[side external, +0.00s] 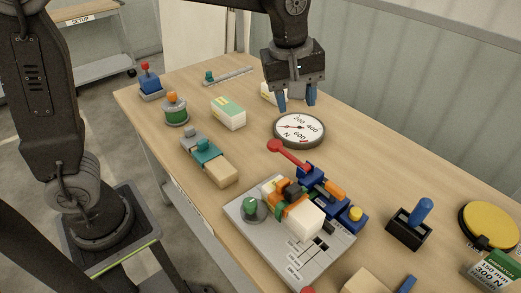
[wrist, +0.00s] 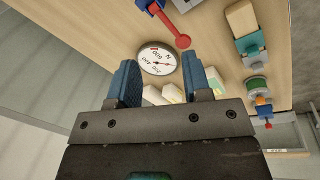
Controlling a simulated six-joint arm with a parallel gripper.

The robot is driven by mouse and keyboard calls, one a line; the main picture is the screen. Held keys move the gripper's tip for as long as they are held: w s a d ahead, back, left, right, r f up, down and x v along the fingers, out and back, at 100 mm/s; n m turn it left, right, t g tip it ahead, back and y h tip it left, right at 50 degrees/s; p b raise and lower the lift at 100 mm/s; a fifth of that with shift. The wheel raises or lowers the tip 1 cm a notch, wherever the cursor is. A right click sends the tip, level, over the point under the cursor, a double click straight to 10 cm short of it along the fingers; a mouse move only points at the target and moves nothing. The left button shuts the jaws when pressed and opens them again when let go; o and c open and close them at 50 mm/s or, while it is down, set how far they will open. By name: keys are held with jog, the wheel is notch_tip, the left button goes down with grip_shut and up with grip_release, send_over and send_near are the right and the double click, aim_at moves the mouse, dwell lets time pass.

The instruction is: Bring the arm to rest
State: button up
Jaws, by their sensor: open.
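My gripper (side external: 297,103) hangs in the air over the far part of the wooden table (side external: 330,150), pointing down. Its two blue fingers are apart with nothing between them. In the wrist view the gripper (wrist: 162,75) also shows open and empty. A round dial gauge (side external: 299,129) lies in front of and below the fingers in the side view. It also shows beyond the fingertips in the wrist view (wrist: 156,62). A white box behind the gripper is partly hidden by the fingers.
A grey panel (side external: 240,212) carries a red lever (side external: 289,153), blue blocks and a white block. A white-green box (side external: 228,113), a teal clamp (side external: 206,152), a black holder with blue handle (side external: 409,229) and a yellow disc (side external: 489,224) stand around. A wall runs along the table's back.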

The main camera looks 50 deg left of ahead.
jog(key=s+a+m+t, duration=0.1)
jog(key=s+a+m, duration=0.4)
jog(key=s, duration=0.4)
jog(key=s+a+f+m+t, duration=0.1)
jog(key=s+a+m+t, duration=0.1)
jog(key=s+a+m, duration=0.3)
jog(key=s+m, duration=0.2)
jog(key=s, duration=0.2)
jog(key=shift+s+a+f+t+y, duration=0.15)
jog(key=shift+a+f+t+y, duration=0.1)
jog(key=shift+f+t+y, duration=0.05)
